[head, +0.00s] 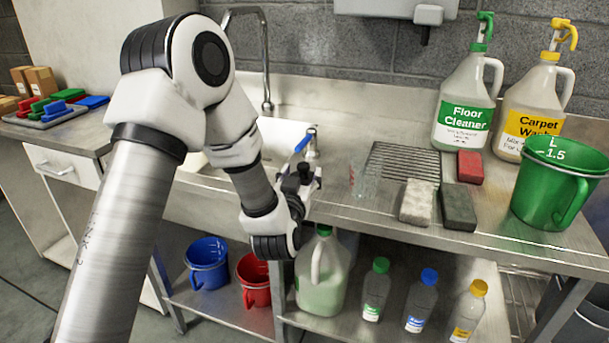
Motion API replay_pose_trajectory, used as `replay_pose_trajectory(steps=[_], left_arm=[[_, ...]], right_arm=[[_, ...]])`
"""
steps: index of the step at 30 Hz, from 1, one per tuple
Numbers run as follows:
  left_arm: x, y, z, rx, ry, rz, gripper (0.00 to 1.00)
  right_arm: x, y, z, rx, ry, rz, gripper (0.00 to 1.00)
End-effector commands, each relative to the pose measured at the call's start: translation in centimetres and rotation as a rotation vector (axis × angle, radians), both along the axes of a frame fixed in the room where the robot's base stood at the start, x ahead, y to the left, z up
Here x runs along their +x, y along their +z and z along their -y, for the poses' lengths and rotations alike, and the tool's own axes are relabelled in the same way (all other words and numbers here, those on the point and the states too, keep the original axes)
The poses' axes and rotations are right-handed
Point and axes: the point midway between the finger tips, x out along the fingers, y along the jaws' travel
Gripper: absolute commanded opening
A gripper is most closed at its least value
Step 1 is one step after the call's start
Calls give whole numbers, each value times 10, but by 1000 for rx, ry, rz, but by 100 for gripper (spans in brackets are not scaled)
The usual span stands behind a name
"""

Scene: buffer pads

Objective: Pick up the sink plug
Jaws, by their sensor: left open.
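I cannot make out the sink plug in the head view; my left arm hides part of the sink. The sink (285,130) is a white basin set in the steel counter, behind my left arm. My left gripper (303,181) is small in view at the sink's front right edge. It is open, and I see nothing held in it. A blue-handled part (303,142) shows just beyond it. My right gripper is not in view.
A clear glass (363,178), a wire rack (405,163), several sponges and a green jug (556,185) stand right of the sink. Floor Cleaner (466,105) and Carpet Wash (535,105) stand behind. A tap (265,60) rises behind the sink. Buckets and bottles fill the lower shelf.

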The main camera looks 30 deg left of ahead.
Motion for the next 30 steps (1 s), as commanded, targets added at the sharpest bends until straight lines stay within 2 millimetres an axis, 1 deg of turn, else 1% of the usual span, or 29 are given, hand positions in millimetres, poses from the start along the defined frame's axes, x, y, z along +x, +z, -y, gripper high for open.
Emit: replay_pose_trajectory(steps=[3, 6, 12, 13, 14, 15, 18, 30], left_arm=[[20, 1, -11, -2, 2, 0, 62], [32, 0, -15, 0, 1, -1, 62], [34, 0, -16, -1, 0, -3, 62], [34, 0, -16, -1, 0, -3, 58], [34, 0, -16, -1, 0, -3, 48], [34, 0, -16, -1, 0, -3, 33], [34, 0, -16, -1, 0, -3, 0], [35, 2, -15, -2, -1, -4, 0]], right_arm=[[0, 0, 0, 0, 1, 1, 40], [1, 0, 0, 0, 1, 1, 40], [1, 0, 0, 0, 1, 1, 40], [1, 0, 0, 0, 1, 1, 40], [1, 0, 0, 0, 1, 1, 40], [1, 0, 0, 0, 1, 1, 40], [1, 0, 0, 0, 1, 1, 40], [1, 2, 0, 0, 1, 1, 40]])
